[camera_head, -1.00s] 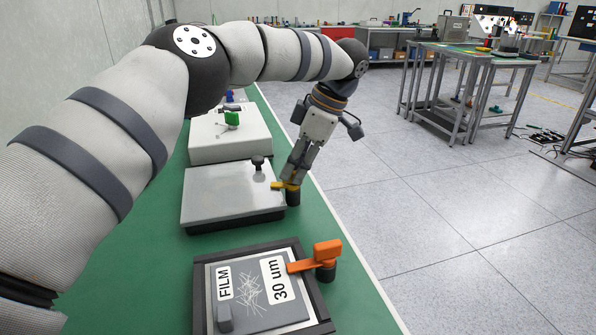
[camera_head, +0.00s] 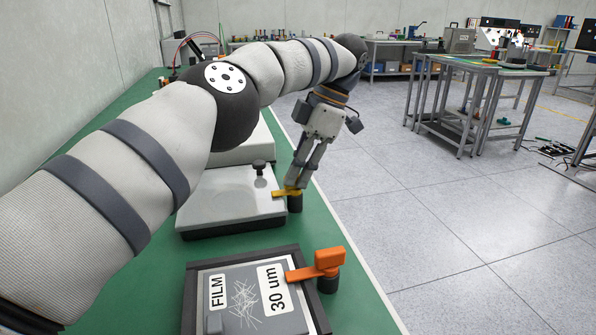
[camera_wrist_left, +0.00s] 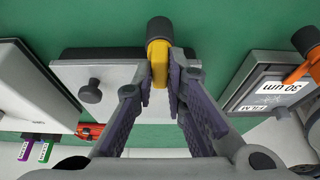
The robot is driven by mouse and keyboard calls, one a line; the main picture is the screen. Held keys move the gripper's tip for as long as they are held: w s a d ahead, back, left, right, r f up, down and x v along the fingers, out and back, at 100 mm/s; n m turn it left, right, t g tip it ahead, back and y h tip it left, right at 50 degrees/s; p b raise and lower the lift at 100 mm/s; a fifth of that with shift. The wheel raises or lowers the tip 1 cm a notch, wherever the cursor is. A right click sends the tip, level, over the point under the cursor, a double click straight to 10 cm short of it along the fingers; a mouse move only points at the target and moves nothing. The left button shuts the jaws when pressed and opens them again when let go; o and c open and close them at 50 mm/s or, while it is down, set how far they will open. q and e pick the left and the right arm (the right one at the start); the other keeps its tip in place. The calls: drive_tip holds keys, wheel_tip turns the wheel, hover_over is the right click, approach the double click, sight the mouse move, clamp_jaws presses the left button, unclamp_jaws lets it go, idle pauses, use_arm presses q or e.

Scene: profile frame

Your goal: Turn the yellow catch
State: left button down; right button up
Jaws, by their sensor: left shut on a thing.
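The yellow catch (camera_head: 287,193) sits on a dark round post (camera_head: 295,204) at the right edge of a grey box with a light lid (camera_head: 225,200). Its flat arm points left over the lid's edge. My left gripper (camera_head: 296,184) reaches down from above and is shut on the catch. In the left wrist view the catch (camera_wrist_left: 158,62) lies between the two finger pads (camera_wrist_left: 162,85), with the dark post cap (camera_wrist_left: 159,28) beyond it. The lid (camera_wrist_left: 110,75) has a dark knob. My right gripper is in neither view.
An orange catch (camera_head: 318,266) stands beside a framed panel (camera_head: 245,294) marked "FILM" and "30 um" at the front. Another light box (camera_head: 240,147) is behind, partly hidden by my arm. The green bench (camera_head: 115,262) ends right of the catches; open floor lies beyond.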

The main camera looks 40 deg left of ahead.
use_arm(q)
drive_tip(key=shift+f, duration=0.1)
drive_tip(key=c, duration=1.6)
unclamp_jaws()
